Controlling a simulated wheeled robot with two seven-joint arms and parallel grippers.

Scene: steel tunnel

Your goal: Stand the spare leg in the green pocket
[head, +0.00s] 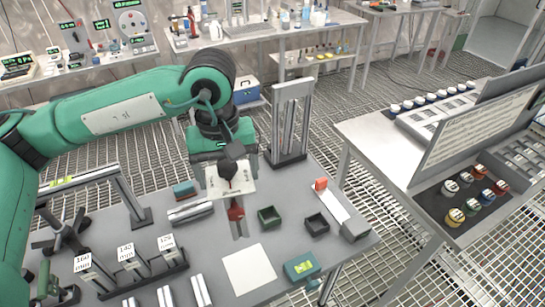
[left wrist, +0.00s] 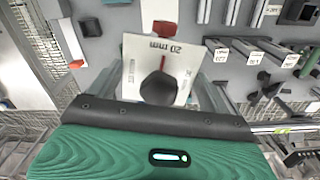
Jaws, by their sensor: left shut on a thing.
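My left gripper (head: 237,224) reaches down over the table, shut on the spare leg. The leg is mostly hidden by the gripper; a red part (head: 236,211) shows between the fingers, and also in the left wrist view (left wrist: 165,28). My right gripper is not in view.
Behind stands a tall metal frame (head: 289,120). A rack with labels 160, 140 and 120 mm (head: 140,270) is at the front left. A white sheet (head: 248,270) and a teal box (head: 301,267) lie in front.

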